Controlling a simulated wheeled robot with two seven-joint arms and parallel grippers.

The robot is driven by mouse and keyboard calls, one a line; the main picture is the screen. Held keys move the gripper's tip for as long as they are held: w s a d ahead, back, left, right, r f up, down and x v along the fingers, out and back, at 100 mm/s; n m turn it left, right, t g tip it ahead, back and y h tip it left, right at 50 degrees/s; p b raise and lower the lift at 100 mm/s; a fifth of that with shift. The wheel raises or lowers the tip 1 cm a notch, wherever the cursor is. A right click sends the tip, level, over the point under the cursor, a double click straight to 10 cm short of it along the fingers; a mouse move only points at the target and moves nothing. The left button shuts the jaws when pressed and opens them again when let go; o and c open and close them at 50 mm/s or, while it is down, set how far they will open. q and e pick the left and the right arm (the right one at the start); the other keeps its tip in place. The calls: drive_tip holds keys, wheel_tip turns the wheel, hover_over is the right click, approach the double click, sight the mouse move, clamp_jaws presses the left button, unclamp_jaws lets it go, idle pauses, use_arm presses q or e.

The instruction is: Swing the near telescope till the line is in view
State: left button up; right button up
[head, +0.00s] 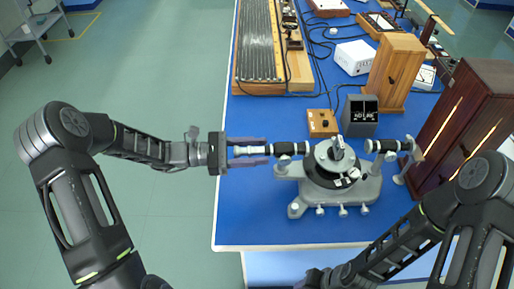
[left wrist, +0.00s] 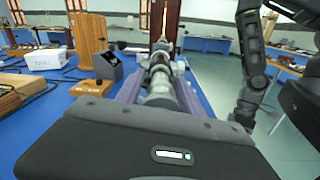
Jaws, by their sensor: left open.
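The spectrometer (head: 335,182) is a grey metal instrument with a round table on a footed base, standing near the front of the blue bench. Its left tube, a telescope with a black and silver barrel (head: 290,148), points toward my left arm. My left gripper (head: 250,151) is open, with one purple-grey finger on each side of the tube's outer end. I cannot tell whether either finger touches it. In the left wrist view the tube (left wrist: 160,85) runs away between the fingers. My right gripper (head: 314,280) is partly cut off at the bottom edge.
A second tube (head: 388,146) points right, toward a tall dark-red cabinet (head: 464,120) with glowing slits. Behind stand a grey display box (head: 358,116), a small wooden box (head: 322,123) and a wooden case (head: 394,72). The bench's front left is clear.

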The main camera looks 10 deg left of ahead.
use_arm(q)
drive_tip(key=shift+d, duration=0.1)
clamp_jaws()
idle(0.4)
idle(1.0)
